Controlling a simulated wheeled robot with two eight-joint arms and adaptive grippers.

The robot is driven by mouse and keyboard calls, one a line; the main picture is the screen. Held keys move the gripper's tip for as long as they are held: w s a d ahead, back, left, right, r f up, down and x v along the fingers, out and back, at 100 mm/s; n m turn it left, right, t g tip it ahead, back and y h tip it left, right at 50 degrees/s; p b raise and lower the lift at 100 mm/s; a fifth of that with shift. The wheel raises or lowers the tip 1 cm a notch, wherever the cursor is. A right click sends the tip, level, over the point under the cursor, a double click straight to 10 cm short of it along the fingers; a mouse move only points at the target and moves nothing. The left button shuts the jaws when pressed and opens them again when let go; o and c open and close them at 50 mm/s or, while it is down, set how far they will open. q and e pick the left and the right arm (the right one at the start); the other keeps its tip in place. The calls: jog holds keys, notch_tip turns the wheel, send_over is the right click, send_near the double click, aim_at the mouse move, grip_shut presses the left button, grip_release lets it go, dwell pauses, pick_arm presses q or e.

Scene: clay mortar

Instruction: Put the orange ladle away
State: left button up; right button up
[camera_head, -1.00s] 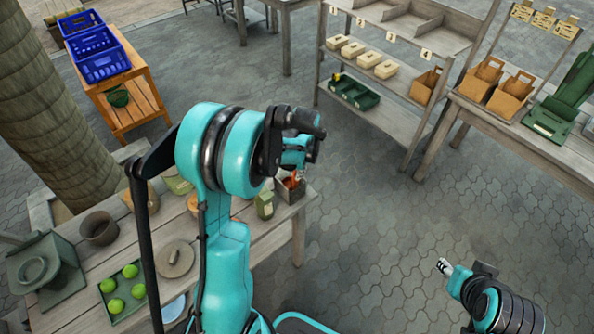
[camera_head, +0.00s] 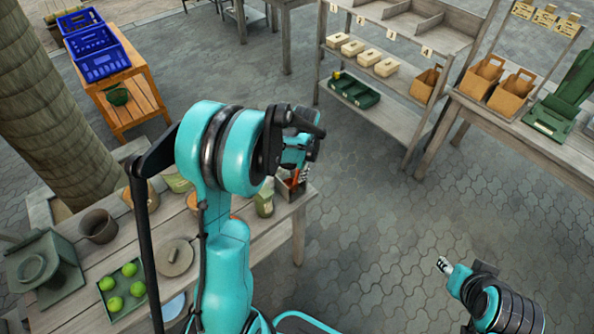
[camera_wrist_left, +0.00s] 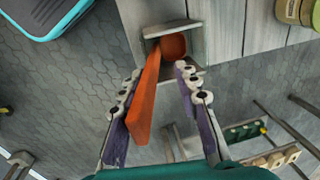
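The orange ladle (camera_wrist_left: 150,88) stands with its bowl end inside a small square grey box (camera_wrist_left: 173,28) and its handle slanting out toward my left gripper (camera_wrist_left: 158,72). The gripper is open, its two fingers apart on either side of the handle, with a gap visible to the right finger. In the head view a bit of the ladle (camera_head: 296,177) shows above the box (camera_head: 287,192) at the right end of the near table, with my left gripper (camera_head: 304,172) just over it. My right gripper (camera_head: 444,265) is over bare paving, apart from everything; its fingers are too small to judge.
The near table (camera_head: 262,240) also holds a green-labelled jar (camera_head: 264,203) beside the box, a tray of green apples (camera_head: 108,284), a lid (camera_head: 175,258) and a pot (camera_head: 98,227). A shelf (camera_head: 385,108) with numbered bays stands at the back. Paving between is clear.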

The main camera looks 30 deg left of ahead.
pick_arm(q)
jog(key=shift+s+d+r, duration=0.1)
jog(key=shift+d+r, duration=0.05)
jog(key=shift+r, duration=1.15)
jog(key=shift+s+d+r, duration=0.1)
jog(key=shift+d+r, duration=0.1)
jog(key=shift+r, duration=1.1)
jog(key=shift+s+d+r, duration=0.1)
jog(key=shift+d+r, duration=0.05)
jog(key=shift+r, duration=1.15)
jog(key=s+d+r+n+t+b, duration=0.1)
jog(key=s+d+r+n+t, duration=0.1)
jog(key=s+d, duration=0.3)
jog(key=s+d+r+n+t+h, duration=0.1)
jog(key=s+d, duration=0.5)
jog(key=s, duration=0.6)
notch_tip(320, 180, up, 2)
jog(key=n+t, duration=0.1)
jog(key=t, duration=0.2)
jog(key=shift+n+b, duration=0.3)
jog(key=shift+b, duration=0.05)
